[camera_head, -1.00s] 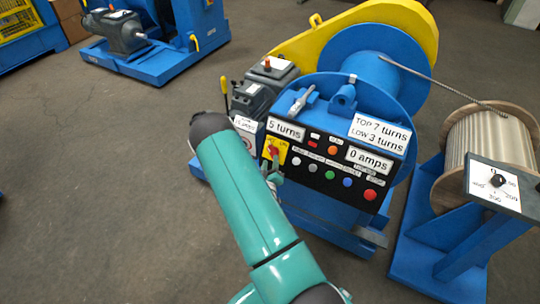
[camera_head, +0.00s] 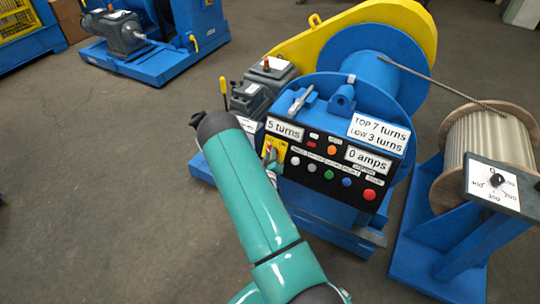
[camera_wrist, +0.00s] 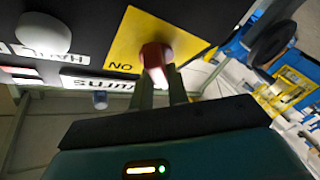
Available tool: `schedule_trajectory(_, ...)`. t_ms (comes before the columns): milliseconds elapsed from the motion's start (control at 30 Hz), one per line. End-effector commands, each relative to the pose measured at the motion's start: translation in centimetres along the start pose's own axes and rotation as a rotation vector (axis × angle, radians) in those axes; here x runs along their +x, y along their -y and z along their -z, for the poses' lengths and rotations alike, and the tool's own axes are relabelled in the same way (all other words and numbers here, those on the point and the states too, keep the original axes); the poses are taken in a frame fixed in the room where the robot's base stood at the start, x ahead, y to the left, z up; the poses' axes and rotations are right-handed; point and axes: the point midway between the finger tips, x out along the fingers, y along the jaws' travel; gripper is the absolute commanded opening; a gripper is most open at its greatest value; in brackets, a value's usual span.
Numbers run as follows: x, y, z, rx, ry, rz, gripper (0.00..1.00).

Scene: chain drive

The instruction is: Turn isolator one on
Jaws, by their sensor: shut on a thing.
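Isolator one appears as a red knob (camera_wrist: 155,57) on a yellow plate (camera_wrist: 190,42) at the left end of the black control panel. The word ON shows upside down on the plate in the wrist view. In the head view the yellow plate (camera_head: 279,145) is partly covered by my gripper (camera_head: 270,157). My gripper (camera_wrist: 161,82) is shut on the red knob, with one finger on either side. The knob's exact angle is hard to tell, as the fingers hide part of it.
The panel (camera_head: 318,175) has several buttons right of the plate and labels reading 5 turns and 0 amps. It sits on a blue winch (camera_head: 350,115). A cable drum (camera_head: 490,140) on a blue stand is at right.

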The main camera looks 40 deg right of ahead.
Motion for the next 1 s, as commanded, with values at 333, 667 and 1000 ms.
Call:
schedule_trajectory(333, -0.03, 0.06, -0.02, 0.07, 0.0, -0.051, 0.0)
schedule_trajectory(667, -0.03, 0.16, -0.01, 0.274, 0.0, -0.196, 0.0)
schedule_trajectory(1000, -0.03, 0.26, 0.03, 0.539, 0.0, -0.383, 0.0)
